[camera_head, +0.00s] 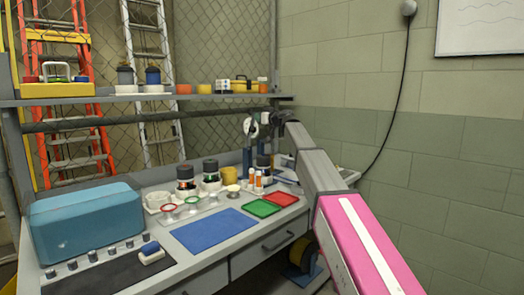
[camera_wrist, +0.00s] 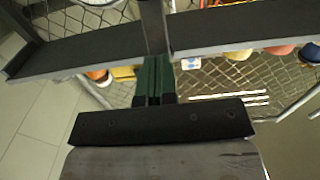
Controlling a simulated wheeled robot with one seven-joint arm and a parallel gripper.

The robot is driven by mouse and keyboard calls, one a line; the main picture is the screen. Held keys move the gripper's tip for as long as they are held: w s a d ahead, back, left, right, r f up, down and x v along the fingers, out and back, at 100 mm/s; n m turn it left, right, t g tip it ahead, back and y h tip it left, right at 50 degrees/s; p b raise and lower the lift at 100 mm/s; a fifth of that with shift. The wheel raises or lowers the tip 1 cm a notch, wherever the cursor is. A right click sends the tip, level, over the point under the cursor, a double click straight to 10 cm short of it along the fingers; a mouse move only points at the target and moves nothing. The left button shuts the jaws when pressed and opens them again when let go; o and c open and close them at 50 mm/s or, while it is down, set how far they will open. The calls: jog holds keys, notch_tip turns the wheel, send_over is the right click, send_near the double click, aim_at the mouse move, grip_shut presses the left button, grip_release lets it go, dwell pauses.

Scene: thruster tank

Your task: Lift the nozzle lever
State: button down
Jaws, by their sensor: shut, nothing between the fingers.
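My gripper (camera_wrist: 154,78) is in the wrist view, with its two dark green fingers together and nothing between them. The fingertips appear in front of a dark bar and a wire mesh; I cannot tell whether they touch either. In the head view my pink and grey arm reaches to the back right of the bench, and its fingers cannot be made out there. A white round fitting (camera_head: 250,127) stands by the arm's far end, above dark blue posts. I cannot pick out a nozzle lever for certain in either view.
The workbench holds a teal box (camera_head: 84,219), a blue mat (camera_head: 215,231), a green tray (camera_head: 262,208), a red tray (camera_head: 283,199) and several dark-topped jars. A block wall is at right.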

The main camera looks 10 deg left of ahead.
aim_at(251, 113)
jog(key=shift+w+a+r, duration=0.25)
jog(key=shift+w+a, duration=0.15)
jog(key=shift+a, duration=0.1)
jog(key=shift+w+a+r, duration=0.2)
jog(key=shift+w+a, duration=0.2)
jog(key=shift+a, duration=0.1)
jog(key=shift+r+x, duration=0.2)
jog(key=shift+x, duration=1.4)
jog(key=shift+s+d, duration=0.1)
jog(key=v, duration=0.7)
